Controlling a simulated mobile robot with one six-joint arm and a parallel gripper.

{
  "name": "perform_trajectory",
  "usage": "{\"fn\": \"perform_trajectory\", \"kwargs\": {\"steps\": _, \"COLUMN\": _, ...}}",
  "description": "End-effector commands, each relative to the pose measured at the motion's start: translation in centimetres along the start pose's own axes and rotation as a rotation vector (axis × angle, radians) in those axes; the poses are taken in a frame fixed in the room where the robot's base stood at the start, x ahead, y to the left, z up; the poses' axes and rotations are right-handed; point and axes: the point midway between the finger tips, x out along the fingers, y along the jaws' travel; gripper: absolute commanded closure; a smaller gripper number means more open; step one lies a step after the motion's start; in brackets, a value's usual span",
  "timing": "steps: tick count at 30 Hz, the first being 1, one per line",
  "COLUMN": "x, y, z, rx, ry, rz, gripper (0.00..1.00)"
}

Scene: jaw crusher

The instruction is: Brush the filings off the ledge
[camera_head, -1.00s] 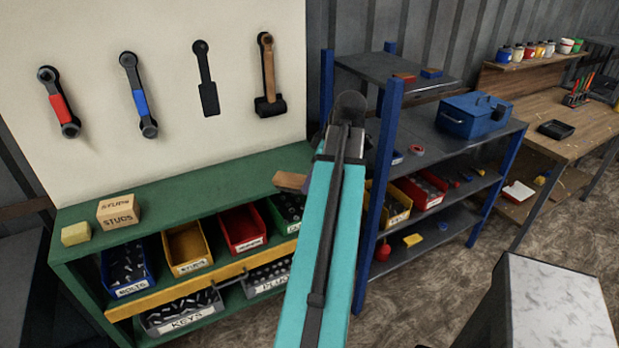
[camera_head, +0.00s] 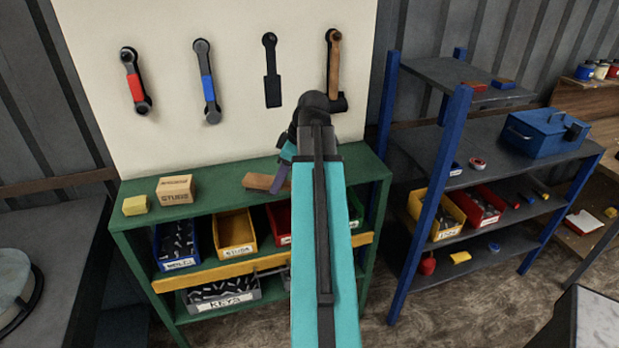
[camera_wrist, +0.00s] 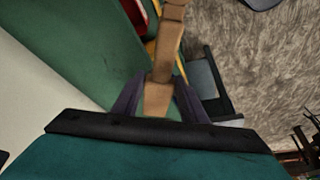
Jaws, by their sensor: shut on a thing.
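My gripper (camera_wrist: 158,100) is shut on the tan wooden handle of a brush (camera_wrist: 168,40), one dark purple finger on each side. The brush points away from the wrist; its far end is cut off at the top of the wrist view. In the head view my gripper (camera_head: 287,172) is partly hidden behind my teal arm, and the brush (camera_head: 262,182) shows to its left, over the green bench top. I cannot tell any gap between them. I cannot make out the filings or their ledge in either view.
The green bench (camera_head: 225,194) carries a studs box (camera_head: 175,189) and a yellow block (camera_head: 135,205), with bins below. Tools hang on the pale board (camera_head: 160,150) behind. A blue-post rack (camera_head: 440,180) stands right. A dark surface with a round part (camera_head: 14,280) is left.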

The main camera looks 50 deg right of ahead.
Motion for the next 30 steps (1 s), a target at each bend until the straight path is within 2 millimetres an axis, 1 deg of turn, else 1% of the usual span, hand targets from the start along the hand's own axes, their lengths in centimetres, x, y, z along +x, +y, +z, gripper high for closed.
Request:
{"fn": "perform_trajectory", "kwargs": {"steps": 1, "x": 0.7, "y": -0.6, "z": -1.4, "rx": -0.018, "ry": 0.0, "rz": -0.007, "gripper": 0.79}}
{"fn": "perform_trajectory", "kwargs": {"steps": 9, "x": 3.5, "y": -3.9, "z": -7.5, "rx": -0.091, "ry": 0.0, "rz": -0.036, "gripper": 0.79}}
{"fn": "perform_trajectory", "kwargs": {"steps": 15, "x": 5.4, "y": -6.6, "z": -11.4, "rx": -0.14, "ry": 0.0, "rz": -0.057, "gripper": 0.79}}
{"fn": "perform_trajectory", "kwargs": {"steps": 22, "x": 7.3, "y": -9.9, "z": -15.6, "rx": -0.177, "ry": 0.001, "rz": -0.072, "gripper": 0.79}}
{"fn": "perform_trajectory", "kwargs": {"steps": 26, "x": 8.5, "y": -12.0, "z": -17.9, "rx": -0.169, "ry": 0.0, "rz": -0.069, "gripper": 0.79}}
{"fn": "perform_trajectory", "kwargs": {"steps": 30, "x": 9.7, "y": -14.1, "z": -20.3, "rx": -0.122, "ry": 0.001, "rz": -0.049, "gripper": 0.79}}
